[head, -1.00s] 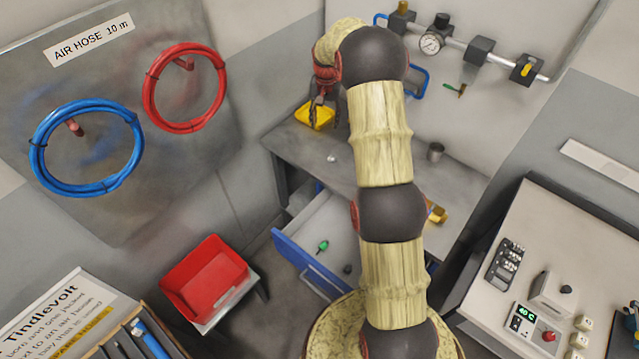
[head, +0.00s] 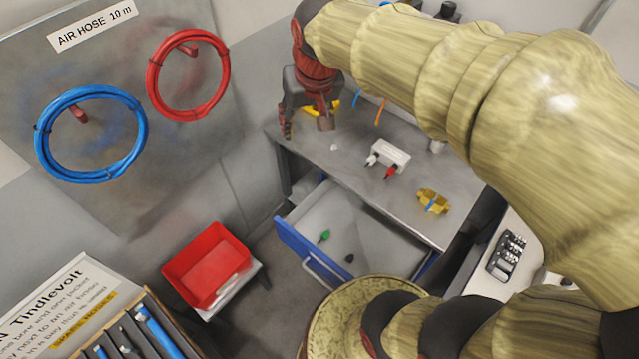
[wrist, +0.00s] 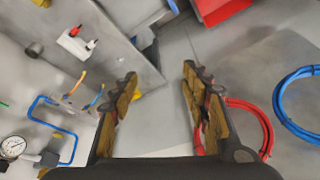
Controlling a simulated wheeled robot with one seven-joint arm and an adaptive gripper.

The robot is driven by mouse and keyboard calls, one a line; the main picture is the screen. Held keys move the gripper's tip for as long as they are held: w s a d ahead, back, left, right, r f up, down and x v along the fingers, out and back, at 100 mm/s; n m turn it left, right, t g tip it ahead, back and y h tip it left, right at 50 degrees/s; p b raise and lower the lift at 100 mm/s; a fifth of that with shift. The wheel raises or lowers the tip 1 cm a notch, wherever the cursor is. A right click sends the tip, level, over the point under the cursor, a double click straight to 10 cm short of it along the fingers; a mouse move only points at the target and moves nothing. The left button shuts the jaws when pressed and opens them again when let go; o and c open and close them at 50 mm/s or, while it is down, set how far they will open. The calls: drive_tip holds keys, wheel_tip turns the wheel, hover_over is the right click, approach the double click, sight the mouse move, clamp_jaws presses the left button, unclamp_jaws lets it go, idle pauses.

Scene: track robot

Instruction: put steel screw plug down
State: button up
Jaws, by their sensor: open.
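My gripper (head: 306,118) hangs over the far left end of the grey workbench (head: 400,201), in front of a yellow tray (head: 334,104) that it partly hides. In the wrist view its two fingers (wrist: 160,76) stand wide apart with nothing between them. I cannot clearly identify the steel screw plug. A small pale thing (head: 334,147) lies on the bench just right of and below the gripper; it is too small to tell what it is. The inside of the yellow tray is hidden.
The bench also holds a white block with a red and a white plug (head: 388,155) and a brass fitting (head: 433,201). An open blue-fronted drawer (head: 310,256) juts out below, holding a green and a dark item. A red bin (head: 206,264) stands left.

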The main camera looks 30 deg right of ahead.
drive_tip(key=s+a+f+n, duration=0.1)
drive_tip(key=s+a, duration=0.1)
drive_tip(key=s, duration=0.5)
drive_tip(key=s+a+f+n+t, duration=0.1)
drive_tip(key=s+a, duration=0.1)
drive_tip(key=s, duration=0.5)
drive_tip(key=shift+s+a+n+y, duration=0.15)
drive_tip(key=shift+a+n+y, duration=0.15)
drive_tip(key=shift+a, duration=0.05)
